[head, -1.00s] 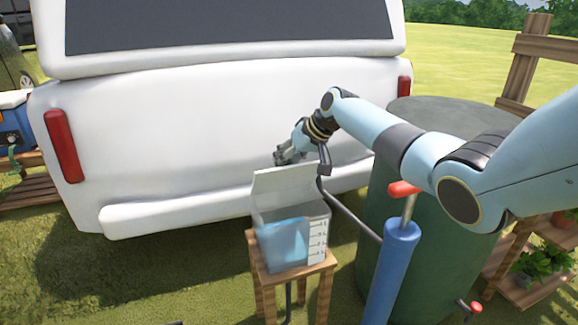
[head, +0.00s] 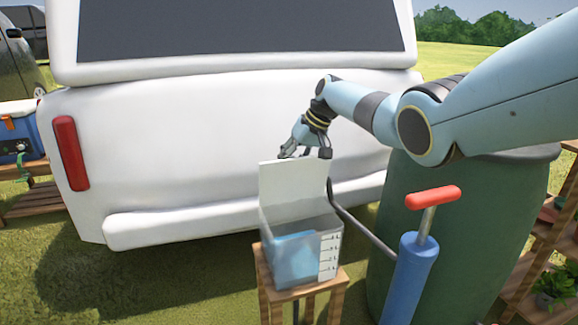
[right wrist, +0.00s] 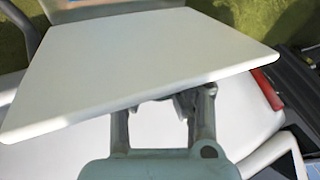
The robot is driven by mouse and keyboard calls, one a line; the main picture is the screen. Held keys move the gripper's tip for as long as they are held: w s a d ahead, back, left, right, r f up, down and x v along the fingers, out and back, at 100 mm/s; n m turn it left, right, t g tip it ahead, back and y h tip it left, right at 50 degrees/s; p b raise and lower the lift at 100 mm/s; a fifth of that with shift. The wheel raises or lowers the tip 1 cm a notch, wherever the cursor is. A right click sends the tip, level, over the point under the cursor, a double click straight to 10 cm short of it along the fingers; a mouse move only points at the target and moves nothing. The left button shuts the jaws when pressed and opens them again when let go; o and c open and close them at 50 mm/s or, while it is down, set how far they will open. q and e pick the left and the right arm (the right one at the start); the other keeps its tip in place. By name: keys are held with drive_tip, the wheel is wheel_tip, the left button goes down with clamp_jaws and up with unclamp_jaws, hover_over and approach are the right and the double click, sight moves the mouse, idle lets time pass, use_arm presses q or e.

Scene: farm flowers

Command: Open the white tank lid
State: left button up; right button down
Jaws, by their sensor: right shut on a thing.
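The white tank (head: 304,265) is a translucent box with blue liquid and scale marks, standing on a small wooden stool. Its white lid (head: 293,190) stands raised, about upright, at the tank's back edge, so the top is uncovered. In the right wrist view the lid (right wrist: 150,60) is a large pale panel across the picture. My right gripper (head: 291,153) is at the lid's upper edge and shut on it. In the right wrist view its fingers (right wrist: 165,102) reach the lid's edge, their tips partly hidden behind it. My left gripper is not in view.
The wooden stool (head: 334,284) stands on grass behind a white vehicle (head: 230,140). A blue pump (head: 410,275) with a red handle (head: 433,198) and a large green barrel (head: 480,220) stand at the right. A dark hose (head: 362,230) runs beside the tank.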

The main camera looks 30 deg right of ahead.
drive_tip(key=shift+w+d+r, duration=0.3)
drive_tip(key=shift+d+r, duration=0.15)
drive_tip(key=shift+r, duration=0.2)
drive_tip(key=c, duration=1.7)
unclamp_jaws()
drive_tip(key=o, duration=0.4)
drive_tip(key=shift+s+d, duration=0.1)
drive_tip(key=shift+s, duration=0.2)
drive_tip(key=shift+o, duration=1.2)
drive_tip(key=shift+a+f, duration=0.15)
drive_tip(key=shift+a, duration=0.05)
drive_tip(key=v, duration=1.2)
drive_tip(key=shift+s, duration=0.2)
drive_tip(key=shift+f, duration=0.15)
